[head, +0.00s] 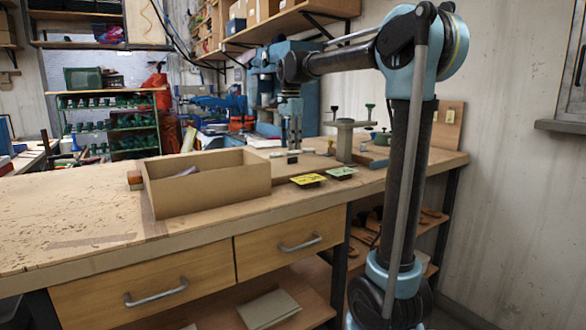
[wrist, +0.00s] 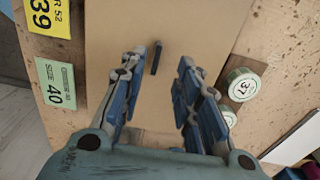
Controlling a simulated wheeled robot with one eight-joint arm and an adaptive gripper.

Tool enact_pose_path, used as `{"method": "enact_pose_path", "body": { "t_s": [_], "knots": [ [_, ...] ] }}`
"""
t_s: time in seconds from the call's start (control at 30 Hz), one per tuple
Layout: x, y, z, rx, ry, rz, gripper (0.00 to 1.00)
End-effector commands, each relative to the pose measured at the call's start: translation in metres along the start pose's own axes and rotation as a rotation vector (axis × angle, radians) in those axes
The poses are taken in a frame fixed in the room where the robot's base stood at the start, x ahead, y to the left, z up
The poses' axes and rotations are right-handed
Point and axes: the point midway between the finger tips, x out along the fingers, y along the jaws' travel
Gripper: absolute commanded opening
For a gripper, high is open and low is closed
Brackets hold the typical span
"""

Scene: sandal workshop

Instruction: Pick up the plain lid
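The plain lid (wrist: 110,38) looks like a flat cardboard-brown panel in the wrist view, with a short dark upright handle (wrist: 156,57) on it. My gripper (wrist: 162,60) is open above the panel. Its two blue-padded fingers stand on either side of the handle, with a gap on both sides. In the head view my gripper (head: 292,143) points down over the bench behind the open cardboard box. The lid is hard to make out there. Part of the panel is hidden by my fingers and palm in the wrist view.
A yellow size 39 card (wrist: 47,15) and a green size 40 card (wrist: 56,83) lie left of the panel. A round tin marked 37 (wrist: 243,88) stands to its right. An open cardboard box (head: 208,192) sits on the workbench (head: 70,215), whose left part is clear.

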Motion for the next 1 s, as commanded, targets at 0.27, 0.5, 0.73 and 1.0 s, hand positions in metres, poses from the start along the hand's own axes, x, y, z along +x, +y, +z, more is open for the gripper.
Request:
{"method": "enact_pose_path", "body": {
  "t_s": [0.27,0.5,0.73,1.0],
  "knots": [
    [0.027,0.003,-0.004,0.001,0.000,0.000,0.30],
    [0.051,0.004,-0.005,0.001,0.000,-0.001,0.30],
    [0.053,0.004,-0.005,0.001,0.000,-0.001,0.30],
    [0.053,0.004,-0.006,0.003,0.000,0.000,0.00]
  ]
}}
